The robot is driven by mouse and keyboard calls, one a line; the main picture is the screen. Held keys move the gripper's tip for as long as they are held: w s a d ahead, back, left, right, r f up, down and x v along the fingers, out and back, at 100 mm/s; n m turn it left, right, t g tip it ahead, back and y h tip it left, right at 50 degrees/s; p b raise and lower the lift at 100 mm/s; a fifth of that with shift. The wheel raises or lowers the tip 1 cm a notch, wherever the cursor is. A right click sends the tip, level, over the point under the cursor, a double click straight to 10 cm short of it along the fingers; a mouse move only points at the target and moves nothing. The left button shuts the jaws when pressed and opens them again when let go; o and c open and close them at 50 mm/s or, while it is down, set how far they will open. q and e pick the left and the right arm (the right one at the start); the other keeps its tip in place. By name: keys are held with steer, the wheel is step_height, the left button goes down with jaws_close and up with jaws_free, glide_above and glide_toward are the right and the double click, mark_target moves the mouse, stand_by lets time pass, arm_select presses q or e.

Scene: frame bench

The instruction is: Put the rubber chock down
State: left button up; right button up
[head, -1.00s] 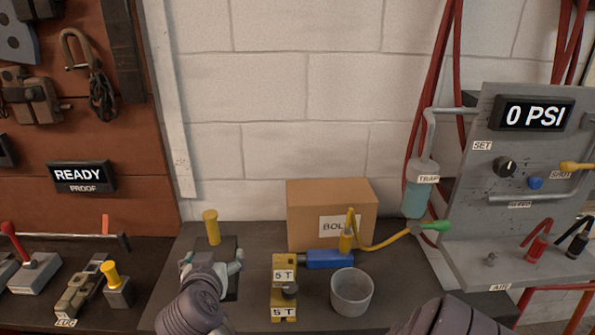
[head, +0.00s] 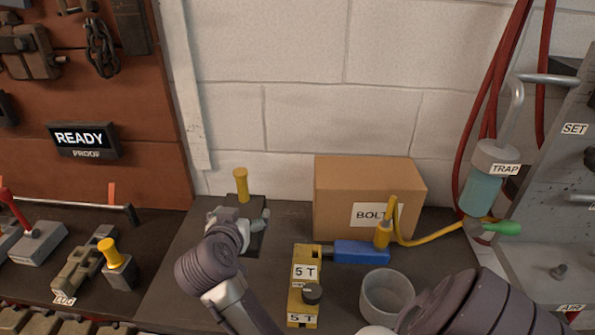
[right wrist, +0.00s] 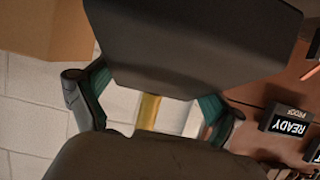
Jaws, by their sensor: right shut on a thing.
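The rubber chock (head: 256,207) is a dark block with a yellow upright post. In the head view it is left of the cardboard box, over the back of the dark bench (head: 190,290). My right gripper (head: 238,222) is shut on it from the front. In the right wrist view, which is upside down, the chock's dark body (right wrist: 190,45) sits between the two green-padded fingers (right wrist: 152,108), with the yellow post showing. The chock's underside is hidden, and I cannot tell whether it touches the bench. My left gripper is not in view.
A cardboard box (head: 335,200), a blue cylinder (head: 360,252), a yellow 5 T block (head: 305,270) and a grey cup (head: 385,300) stand to the right. A lug fixture (head: 80,275) is at left. Bare bench lies left of my right arm.

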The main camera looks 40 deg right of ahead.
step_height(320, 180, down, 10)
steer(key=shift+r+b, duration=0.15)
steer(key=shift+b, duration=0.3)
steer(key=o, duration=1.5)
steer(key=shift+f, duration=0.2)
steer(key=shift+c, duration=0.2)
